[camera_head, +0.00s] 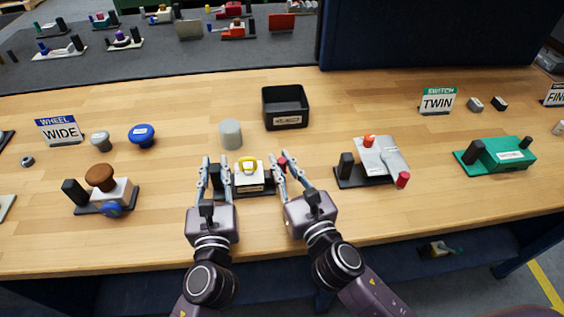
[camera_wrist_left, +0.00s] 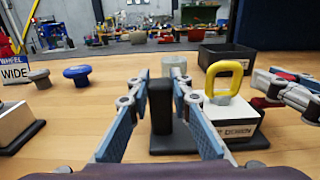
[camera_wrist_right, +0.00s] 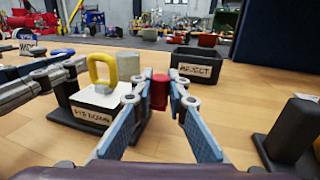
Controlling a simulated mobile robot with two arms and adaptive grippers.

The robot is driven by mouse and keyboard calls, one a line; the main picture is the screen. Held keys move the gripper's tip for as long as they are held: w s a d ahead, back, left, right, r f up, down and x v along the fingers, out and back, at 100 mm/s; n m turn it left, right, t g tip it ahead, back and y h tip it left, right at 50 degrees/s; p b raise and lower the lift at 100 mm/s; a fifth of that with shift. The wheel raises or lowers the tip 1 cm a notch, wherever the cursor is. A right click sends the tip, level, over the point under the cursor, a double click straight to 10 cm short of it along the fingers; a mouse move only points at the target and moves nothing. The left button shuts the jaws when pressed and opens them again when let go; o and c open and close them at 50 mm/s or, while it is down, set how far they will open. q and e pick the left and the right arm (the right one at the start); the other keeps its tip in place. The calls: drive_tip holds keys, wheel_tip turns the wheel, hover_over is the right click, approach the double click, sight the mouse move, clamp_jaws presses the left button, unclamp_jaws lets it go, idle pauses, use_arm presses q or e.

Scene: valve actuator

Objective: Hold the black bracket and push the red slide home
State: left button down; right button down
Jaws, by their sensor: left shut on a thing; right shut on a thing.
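In the head view, a white box with a yellow loop handle (camera_head: 248,164) sits on a black base at the front middle of the table. The black bracket is an upright block at the base's left end; it shows in the left wrist view (camera_wrist_left: 160,104). My left gripper (camera_head: 214,162) is shut on it, a finger on each side. The red slide (camera_head: 283,162) shows a red rounded end at the box's right side. My right gripper (camera_head: 280,161) is shut on this end, also seen between the fingers in the right wrist view (camera_wrist_right: 160,92). The fingers hide the slide's lower part.
A grey cylinder (camera_head: 231,134) and a black reject bin (camera_head: 286,106) stand behind the box. A brown-knobbed unit (camera_head: 101,180) is to the left. A grey sloped unit (camera_head: 380,157) and a green unit (camera_head: 506,153) are to the right. Bare wood lies between them.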

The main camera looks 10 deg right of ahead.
use_arm(q)
drive_tip(key=shift+f, duration=0.2)
use_arm(e)
drive_tip(key=shift+a, duration=0.85)
use_arm(q)
drive_tip(key=shift+d, duration=0.1)
use_arm(e)
drive_tip(key=c, duration=1.8)
unclamp_jaws()
drive_tip(key=shift+a, duration=0.1)
drive_tip(key=shift+c, duration=0.2)
